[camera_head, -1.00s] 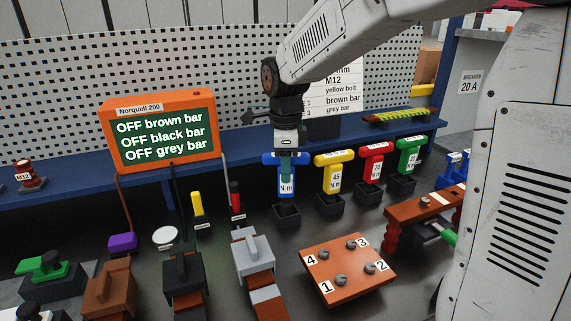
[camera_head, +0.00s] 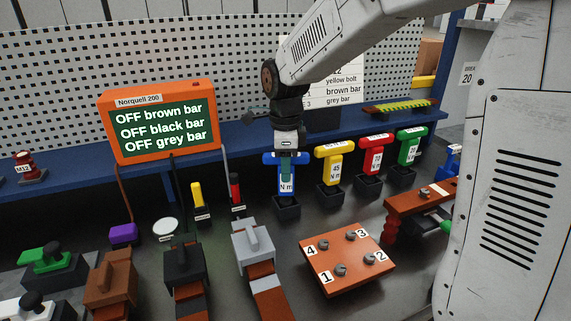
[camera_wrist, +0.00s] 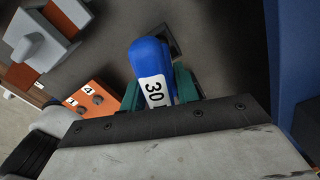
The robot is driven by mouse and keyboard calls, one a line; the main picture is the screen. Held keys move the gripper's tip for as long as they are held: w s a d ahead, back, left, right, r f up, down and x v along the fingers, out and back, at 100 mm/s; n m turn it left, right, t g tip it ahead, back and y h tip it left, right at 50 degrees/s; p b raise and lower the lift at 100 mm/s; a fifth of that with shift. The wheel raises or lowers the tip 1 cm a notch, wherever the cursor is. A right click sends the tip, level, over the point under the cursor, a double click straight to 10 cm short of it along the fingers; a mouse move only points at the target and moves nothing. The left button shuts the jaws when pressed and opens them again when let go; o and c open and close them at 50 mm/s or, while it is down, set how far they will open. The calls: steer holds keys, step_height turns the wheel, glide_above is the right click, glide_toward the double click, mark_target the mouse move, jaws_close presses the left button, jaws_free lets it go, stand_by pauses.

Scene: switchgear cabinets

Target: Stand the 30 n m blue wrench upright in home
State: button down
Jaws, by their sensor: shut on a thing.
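The blue wrench (camera_head: 286,178) has a T-shaped head and a white label; the wrist view shows "30" on the label of the wrench (camera_wrist: 154,82). It stands upright in my gripper (camera_head: 286,167), whose green fingers are shut on either side of it; the gripper (camera_wrist: 158,92) also shows in the wrist view. The wrench's lower end is at the mouth of a black square holder (camera_head: 287,210), the leftmost in the row of wrenches. I cannot tell how deep it sits. In the wrist view, part of the dark holder (camera_wrist: 172,40) shows behind the head.
Yellow (camera_head: 334,168), red (camera_head: 375,158) and green (camera_head: 409,147) wrenches stand in holders to the right. An orange plate (camera_head: 345,265) with numbered bolts lies in front. A blue shelf (camera_head: 240,133) and pegboard are behind. An orange screen (camera_head: 160,122) stands left.

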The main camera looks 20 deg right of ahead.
stand_by(0.4)
steer(key=c, duration=1)
jaws_free()
steer(key=shift+o, duration=0.2)
step_height(320, 180, up, 8)
steer(key=shift+f, duration=0.1)
steer(key=shift+s, duration=0.1)
steer(key=s+d+f+n, duration=0.1)
steer(key=s+d+n, duration=0.1)
steer(key=s+n, duration=0.9)
steer(key=s+d+f+n+t, duration=0.1)
steer(key=s+d+n, duration=0.1)
steer(key=s+n, duration=0.9)
steer(key=s, duration=0.6)
steer(key=shift+d+f, duration=0.15)
